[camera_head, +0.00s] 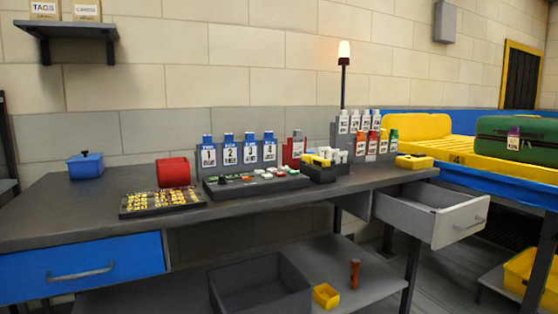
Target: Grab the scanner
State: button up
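No thing is plainly recognisable as the scanner at this size. A small yellow object (413,162) lies on the right end of the dark grey table (100,222). Another yellow and dark item (316,160) sits in or on a dark holder (320,175) near the table's middle, among whitish pieces; I cannot tell what it is. My gripper is not in view.
A black panel with coloured buttons (255,185), a tray of yellow pieces (160,203), a red container (172,172) and a blue box (86,165) stand on the table. An open grey drawer (440,225) juts out at right. A green suitcase (520,135) lies on the yellow conveyor.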

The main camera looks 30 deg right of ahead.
aim_at(314, 159)
jog(key=u, duration=0.05)
jog(key=i, duration=0.6)
jog(key=z, duration=0.75)
jog(key=i, duration=0.4)
jog(key=z, duration=0.5)
